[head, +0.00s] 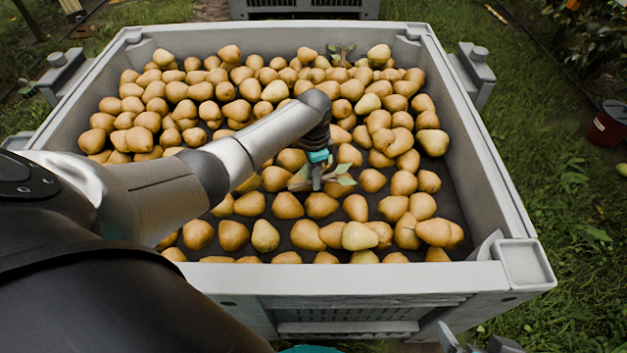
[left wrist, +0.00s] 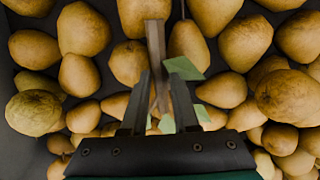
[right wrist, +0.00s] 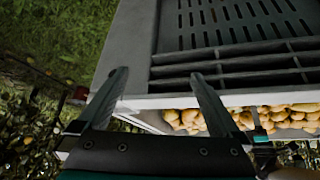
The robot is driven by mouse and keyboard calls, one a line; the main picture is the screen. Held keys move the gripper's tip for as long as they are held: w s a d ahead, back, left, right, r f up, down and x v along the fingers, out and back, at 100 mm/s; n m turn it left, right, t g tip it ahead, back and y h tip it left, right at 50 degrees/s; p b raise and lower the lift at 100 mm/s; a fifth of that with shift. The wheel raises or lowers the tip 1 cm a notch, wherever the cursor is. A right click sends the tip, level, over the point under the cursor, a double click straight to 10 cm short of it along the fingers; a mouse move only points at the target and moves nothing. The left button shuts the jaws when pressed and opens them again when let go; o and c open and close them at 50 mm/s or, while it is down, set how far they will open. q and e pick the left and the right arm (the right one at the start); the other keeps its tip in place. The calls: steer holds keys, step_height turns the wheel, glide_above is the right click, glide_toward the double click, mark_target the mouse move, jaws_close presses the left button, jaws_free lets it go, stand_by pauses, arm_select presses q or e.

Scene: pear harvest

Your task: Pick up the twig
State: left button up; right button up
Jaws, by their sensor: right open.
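The brown twig (left wrist: 156,50) with green leaves lies lengthwise between the fingers of my left gripper (left wrist: 160,75) in the left wrist view. The fingers are drawn in close on both sides of it. In the head view my left gripper (head: 317,186) points down into the bin among the pears, and the twig's leaves (head: 344,180) stick out beside it. I cannot tell whether the twig still touches the pears. My right gripper (right wrist: 158,75) is open and empty outside the bin; its fingertips show at the bottom edge of the head view (head: 478,342).
A large grey bin (head: 490,170) holds many yellow-brown pears (head: 286,205). Another leafy sprig (head: 341,52) lies at the back of the bin. A second crate (head: 305,8) stands behind. Grass surrounds the bin, and a dark red pot (head: 607,125) stands at right.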

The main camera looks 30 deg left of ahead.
arm_select(q)
jaws_close()
stand_by(0.3)
steer(key=shift+r+p, duration=0.3)
steer(key=shift+r, duration=0.15)
step_height(320, 180, up, 3)
steer(key=shift+f+p, duration=0.1)
steer(key=shift+p, duration=0.8)
step_height(320, 180, up, 16)
steer(key=p, duration=0.8)
steer(key=shift+r, duration=0.2)
arm_select(e)
steer(key=s+d+f+g, duration=0.2)
steer(key=s+f, duration=0.2)
steer(key=f, duration=0.5)
steer(key=s+d+f+g+h, duration=0.1)
steer(key=s+d+f, duration=0.2)
steer(key=f, duration=0.6)
steer(key=shift+s+f+g, duration=0.35)
steer(key=shift+s+g, duration=0.05)
steer(key=shift+s, duration=0.3)
